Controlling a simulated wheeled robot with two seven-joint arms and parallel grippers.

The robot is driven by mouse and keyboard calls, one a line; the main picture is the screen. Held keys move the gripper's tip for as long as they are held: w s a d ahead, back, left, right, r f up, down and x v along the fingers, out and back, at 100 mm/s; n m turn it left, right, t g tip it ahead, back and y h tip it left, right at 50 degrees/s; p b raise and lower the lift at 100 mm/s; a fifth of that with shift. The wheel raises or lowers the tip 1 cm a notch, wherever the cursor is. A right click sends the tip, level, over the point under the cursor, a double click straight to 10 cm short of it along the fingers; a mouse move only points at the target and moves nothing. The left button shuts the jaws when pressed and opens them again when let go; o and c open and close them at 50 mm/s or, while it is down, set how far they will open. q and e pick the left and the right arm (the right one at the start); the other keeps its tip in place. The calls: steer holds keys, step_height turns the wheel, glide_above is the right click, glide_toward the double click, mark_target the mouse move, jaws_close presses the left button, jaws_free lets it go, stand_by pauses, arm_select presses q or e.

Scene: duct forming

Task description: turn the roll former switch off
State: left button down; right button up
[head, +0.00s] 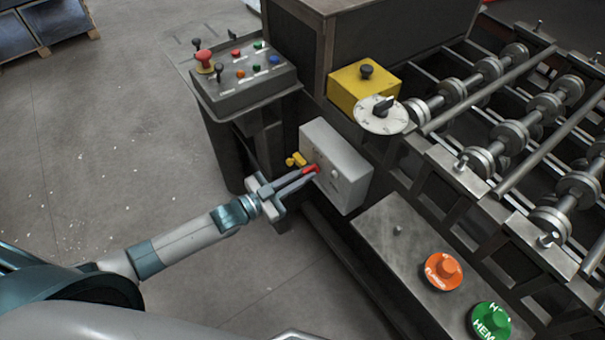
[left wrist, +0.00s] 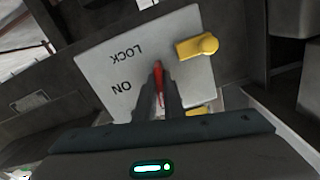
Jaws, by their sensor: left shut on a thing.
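The roll former switch is a light grey box (head: 338,168) on the side of the dark machine. Its red handle (head: 311,169) is between the fingertips of my left gripper (head: 309,173), which is shut on it. In the left wrist view the plate (left wrist: 105,75) carries the words LOCK and ON, seen upside down. The red handle (left wrist: 158,76) shows between the fingers (left wrist: 158,95). A yellow knob (left wrist: 200,46) sticks out at the plate's edge. The fingers hide part of the plate. My right gripper is not in view.
A control panel (head: 245,90) with buttons and a red mushroom knob stands behind my left gripper. A yellow box (head: 352,85) with a white dial (head: 381,118) sits above the switch. Roller shafts lie at right. Orange (head: 443,272) and green (head: 490,321) knobs are at lower right.

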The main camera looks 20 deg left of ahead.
arm_select(q)
steer(key=shift+w+d+r+n, duration=0.1)
steer(key=shift+r+n, duration=0.05)
steer(key=shift+n, duration=0.45)
steer(key=shift+w+r+n, duration=0.1)
steer(key=shift+n, duration=0.5)
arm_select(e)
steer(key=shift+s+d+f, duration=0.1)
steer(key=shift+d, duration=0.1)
